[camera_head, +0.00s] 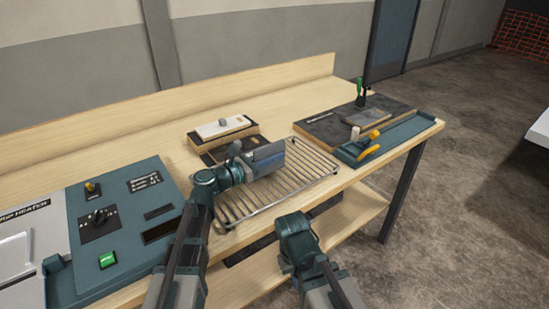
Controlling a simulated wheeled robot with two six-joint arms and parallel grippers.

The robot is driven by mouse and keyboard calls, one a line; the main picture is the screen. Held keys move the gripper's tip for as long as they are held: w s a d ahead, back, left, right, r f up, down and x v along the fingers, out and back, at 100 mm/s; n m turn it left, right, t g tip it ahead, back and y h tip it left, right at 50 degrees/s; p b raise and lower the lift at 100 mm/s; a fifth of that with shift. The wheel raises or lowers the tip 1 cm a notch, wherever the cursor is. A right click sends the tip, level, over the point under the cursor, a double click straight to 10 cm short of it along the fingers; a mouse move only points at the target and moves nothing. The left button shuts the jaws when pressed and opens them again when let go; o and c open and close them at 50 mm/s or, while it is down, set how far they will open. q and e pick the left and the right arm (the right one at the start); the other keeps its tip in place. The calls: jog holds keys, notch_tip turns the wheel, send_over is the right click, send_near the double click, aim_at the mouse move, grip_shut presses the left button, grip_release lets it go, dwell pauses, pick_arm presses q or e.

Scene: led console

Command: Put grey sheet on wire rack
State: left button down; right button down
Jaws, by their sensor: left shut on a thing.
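The wire rack (295,180) lies on the middle of the bench, its metal bars running in parallel. My left gripper (260,160) is over the rack's far left part. It is shut on a blue-grey piece that I take for the grey sheet (270,152). The gripper and wrist partly cover the piece and the rack below. I cannot tell whether the piece touches the bars. My right arm shows at the rack's near side, but its gripper's fingers are not visible.
A strip heater with a teal control panel (125,215) stands at the left. Behind the rack is a white block (222,127) with a knob, on a wooden base. A dark board (330,130) with a clamp and a teal jig (400,135) stands at the right.

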pick_arm(q)
jog(key=c, duration=1)
grip_release()
jog(key=shift+f, duration=0.1)
jog(key=shift+o, duration=0.2)
jog(key=shift+r, duration=0.25)
jog(key=v, duration=1.2)
jog(key=shift+f, duration=0.1)
